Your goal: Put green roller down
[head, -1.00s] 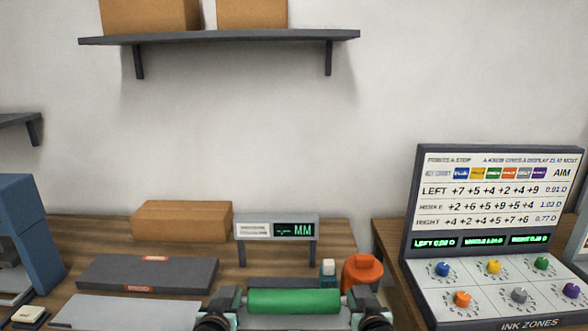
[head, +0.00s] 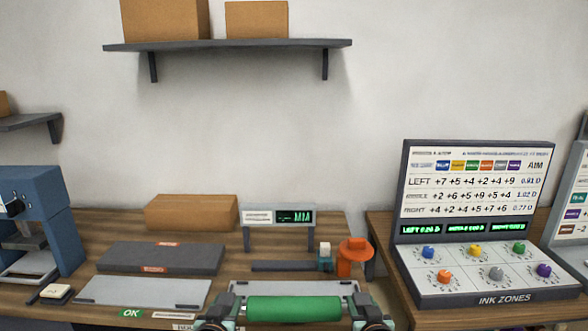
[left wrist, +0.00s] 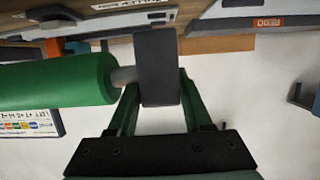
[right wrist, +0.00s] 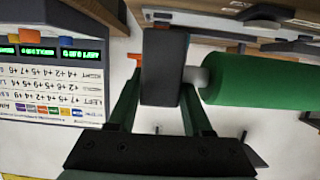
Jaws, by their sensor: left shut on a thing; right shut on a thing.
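The green roller (head: 294,309) lies level between my two grippers at the bottom of the head view. My left gripper (head: 222,316) is shut on its left end and my right gripper (head: 366,316) is shut on its right end. In the left wrist view the green roller (left wrist: 55,85) runs to a dark end block (left wrist: 158,68) between the fingers. In the right wrist view the green roller (right wrist: 260,80) likewise ends in a dark block (right wrist: 165,68) between the fingers. A grey stand (head: 347,288) shows just behind the roller; whether they touch is unclear.
On the wooden bench are a display marked MM (head: 279,217), an orange container (head: 352,258), a small white-capped bottle (head: 325,254), a dark grey case (head: 160,259), a light grey plate (head: 142,292) and a cardboard box (head: 192,212). The INK ZONES console (head: 478,225) stands right.

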